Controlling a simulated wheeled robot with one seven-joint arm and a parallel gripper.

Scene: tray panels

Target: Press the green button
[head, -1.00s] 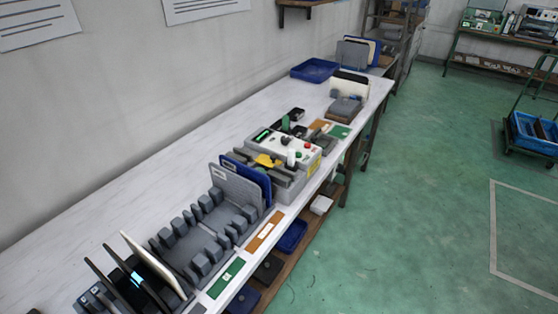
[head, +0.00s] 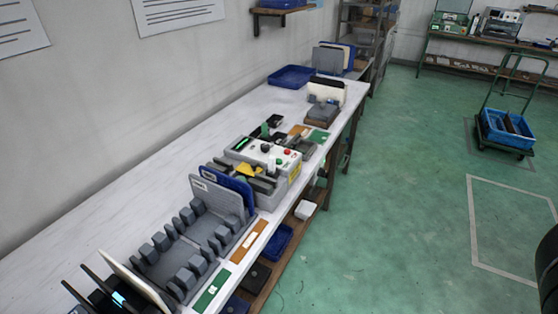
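The green button (head: 279,162) is a small round spot on the white top panel of a grey control box (head: 276,194) on the long bench. A red button (head: 287,152) sits close by on the same panel, with a black knob (head: 265,147) to the left. The green button is small in the view, and I cannot tell whether it is pressed in. My gripper is not in view.
The white bench (head: 110,187) runs along the wall. A slotted grey rack (head: 183,262) with upright panels stands nearer than the box. The green floor (head: 400,200) right of the bench is clear. A trolley with a blue crate (head: 508,132) stands further right.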

